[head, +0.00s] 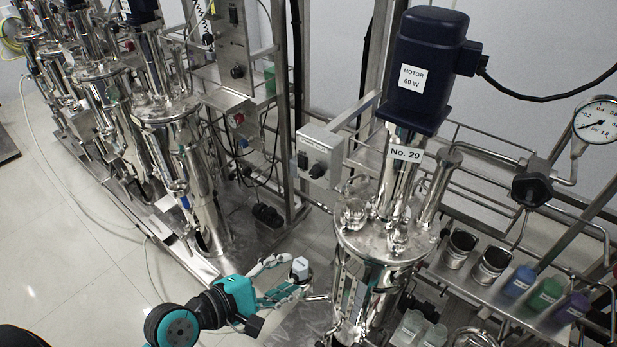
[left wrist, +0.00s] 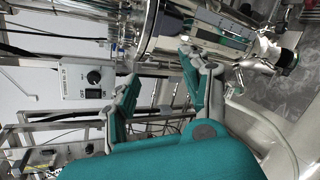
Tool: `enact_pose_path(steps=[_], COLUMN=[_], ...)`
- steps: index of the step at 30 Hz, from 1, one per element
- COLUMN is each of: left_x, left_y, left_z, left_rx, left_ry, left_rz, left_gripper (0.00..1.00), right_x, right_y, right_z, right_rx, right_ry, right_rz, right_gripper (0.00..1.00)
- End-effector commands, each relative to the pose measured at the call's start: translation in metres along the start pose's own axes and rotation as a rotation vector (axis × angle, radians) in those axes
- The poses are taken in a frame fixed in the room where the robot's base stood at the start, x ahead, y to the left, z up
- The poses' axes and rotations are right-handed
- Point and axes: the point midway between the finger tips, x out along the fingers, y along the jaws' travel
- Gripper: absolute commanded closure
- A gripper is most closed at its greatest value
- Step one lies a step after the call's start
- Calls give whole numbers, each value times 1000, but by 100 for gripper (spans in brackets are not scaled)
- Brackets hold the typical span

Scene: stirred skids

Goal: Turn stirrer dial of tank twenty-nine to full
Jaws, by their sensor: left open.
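Tank 29 (head: 385,245) is a shiny steel vessel labelled "No. 29", with a dark blue motor (head: 425,70) on top. Its stirrer box (head: 322,150), pale grey, is mounted on the frame left of the tank. The black stirrer dial (head: 317,170) is on the box's front, beside a dark switch. In the left wrist view the box (left wrist: 75,92) and dial (left wrist: 94,77) show left of the fingers. My left gripper (head: 288,277) is open, below the box and left of the tank, apart from the dial. My right gripper is out of view.
A pressure gauge (head: 597,120) is at the far right. Other steel tanks (head: 175,150) stand in a row at left. Pale floor (head: 70,250) is clear at lower left.

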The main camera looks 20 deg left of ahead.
Motion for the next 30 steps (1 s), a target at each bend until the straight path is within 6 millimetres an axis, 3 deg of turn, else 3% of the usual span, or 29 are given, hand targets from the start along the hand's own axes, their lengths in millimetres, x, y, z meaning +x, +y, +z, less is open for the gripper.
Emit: enact_pose_path(steps=[1, 3, 6, 10, 17, 30], left_x=[-2, -6, -14, -23, -19, 63], left_y=[17, 38, 63, 83, 99, 137], left_z=[-3, -7, -14, -24, -28, -27], left_rx=[-163, -382, -641, -861, -971, -965], left_ry=[-20, -58, -117, -178, -214, -214], left_rz=[74, 168, 275, 360, 403, 399], left_gripper=[52, 52, 52, 52, 52, 52], right_x=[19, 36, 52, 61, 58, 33], right_y=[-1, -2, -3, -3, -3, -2], right_z=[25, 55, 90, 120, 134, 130], right_rx=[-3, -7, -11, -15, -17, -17], right_ry=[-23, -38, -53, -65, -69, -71], right_rz=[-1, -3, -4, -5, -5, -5], right_gripper=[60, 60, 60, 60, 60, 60])
